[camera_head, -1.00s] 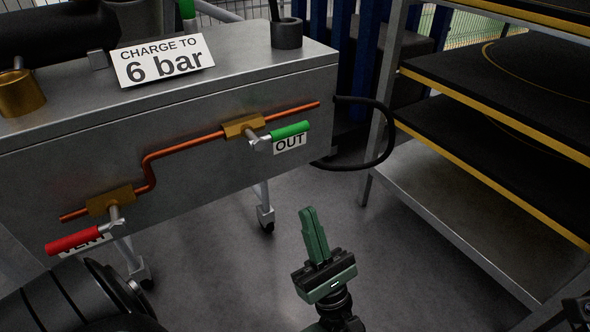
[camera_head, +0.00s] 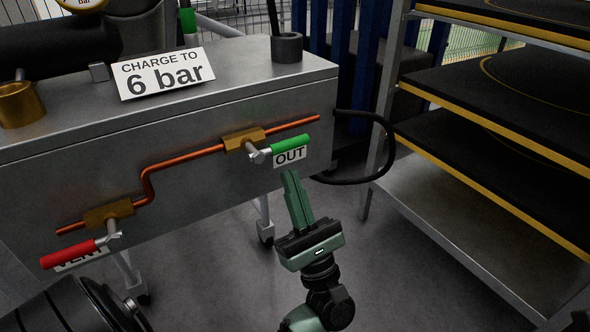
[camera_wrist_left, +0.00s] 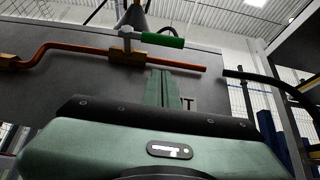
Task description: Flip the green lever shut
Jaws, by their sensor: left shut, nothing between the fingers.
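The green lever (camera_head: 291,144) sticks out to the right from its brass valve (camera_head: 244,140) on the copper pipe, just above the OUT label (camera_head: 290,156). It lies roughly along the pipe. My left gripper (camera_head: 291,174) is shut and empty, its fingertips pointing up just below the OUT label and the lever, apart from the lever in the picture. In the left wrist view the green lever (camera_wrist_left: 163,42) shows above the shut fingertips (camera_wrist_left: 160,74), which partly hide the OUT label. My right gripper is not clearly in view.
A red lever (camera_head: 68,254) with a VENT label sits at the lower left of the metal cabinet (camera_head: 215,190). A sign reading "CHARGE TO 6 bar" (camera_head: 160,72) stands on top. A black hose (camera_head: 385,150) loops at the cabinet's right side, and a shelf rack (camera_head: 435,205) stands further right.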

